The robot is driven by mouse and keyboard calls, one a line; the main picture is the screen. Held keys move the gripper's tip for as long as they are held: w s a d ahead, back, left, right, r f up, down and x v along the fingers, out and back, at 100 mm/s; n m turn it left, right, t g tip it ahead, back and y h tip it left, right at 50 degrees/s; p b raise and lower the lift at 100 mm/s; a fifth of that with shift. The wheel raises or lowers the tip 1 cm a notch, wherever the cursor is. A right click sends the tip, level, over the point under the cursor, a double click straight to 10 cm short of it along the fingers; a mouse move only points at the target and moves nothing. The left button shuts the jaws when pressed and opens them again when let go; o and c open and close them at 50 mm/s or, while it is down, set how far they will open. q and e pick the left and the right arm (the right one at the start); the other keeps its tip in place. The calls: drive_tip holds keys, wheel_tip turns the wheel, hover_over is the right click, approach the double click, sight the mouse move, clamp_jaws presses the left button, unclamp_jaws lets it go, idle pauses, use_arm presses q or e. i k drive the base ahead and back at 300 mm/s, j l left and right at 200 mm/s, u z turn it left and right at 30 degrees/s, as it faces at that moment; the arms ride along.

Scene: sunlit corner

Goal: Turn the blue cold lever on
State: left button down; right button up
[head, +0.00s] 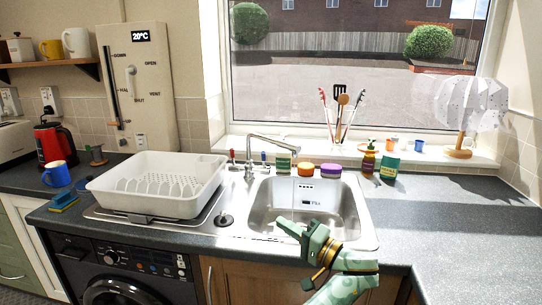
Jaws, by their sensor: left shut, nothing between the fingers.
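The blue cold lever (264,156) is small and stands at the right of the tap's base, behind the sink. The red lever (232,155) stands at the left of the base. The chrome tap (270,140) has its spout reaching right over the steel sink (345,215).
A white dish rack (155,190) stands left of the sink. A green tub (284,165), an orange tub (305,169) and a purple tub (330,170) stand close right of the lever. A black plug (225,220) lies on the drainer. The right worktop (460,220) is clear.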

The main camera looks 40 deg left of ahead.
sight(264, 169)
drive_tip(key=i+j, duration=1.1)
drive_tip(key=i, duration=0.15)
